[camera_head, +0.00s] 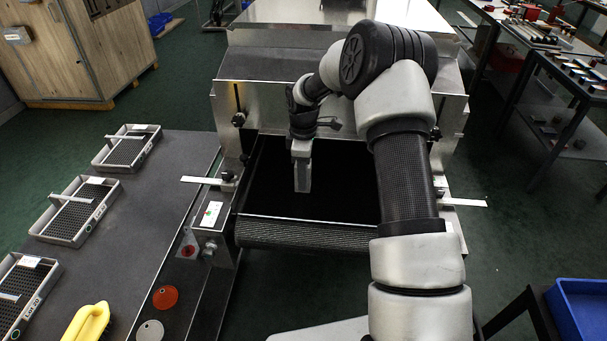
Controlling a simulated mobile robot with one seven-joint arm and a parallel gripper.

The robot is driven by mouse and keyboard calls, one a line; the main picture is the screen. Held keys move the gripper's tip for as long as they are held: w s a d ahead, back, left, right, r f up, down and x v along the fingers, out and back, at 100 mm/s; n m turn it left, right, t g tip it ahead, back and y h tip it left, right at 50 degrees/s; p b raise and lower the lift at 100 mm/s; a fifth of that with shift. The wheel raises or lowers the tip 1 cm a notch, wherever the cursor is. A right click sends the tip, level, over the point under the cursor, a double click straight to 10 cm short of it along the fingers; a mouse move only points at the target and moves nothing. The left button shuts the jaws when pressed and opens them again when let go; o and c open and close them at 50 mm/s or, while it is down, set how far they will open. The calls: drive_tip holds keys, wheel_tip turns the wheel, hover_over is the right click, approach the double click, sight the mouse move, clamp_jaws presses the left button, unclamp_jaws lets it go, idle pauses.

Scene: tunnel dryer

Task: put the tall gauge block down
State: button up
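My gripper (302,155) is over the dark belt (345,185) at the mouth of the tunnel dryer, pointing down. The tall gauge block (303,179) is a narrow grey upright piece directly below the fingers, and the gripper appears shut on it. Its upper end is hidden between the fingers. I cannot tell whether its lower end touches the belt or hangs just above it. The belt around it looks empty.
The metal dryer housing (285,50) rises behind the belt. Metal guide plates (206,181) flank it. On the left bench are several wire trays (127,147), a yellow object (87,322) and a red disc (165,297). A blue bin (580,308) is at lower right.

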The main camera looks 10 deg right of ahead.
drive_tip(key=o, duration=0.3)
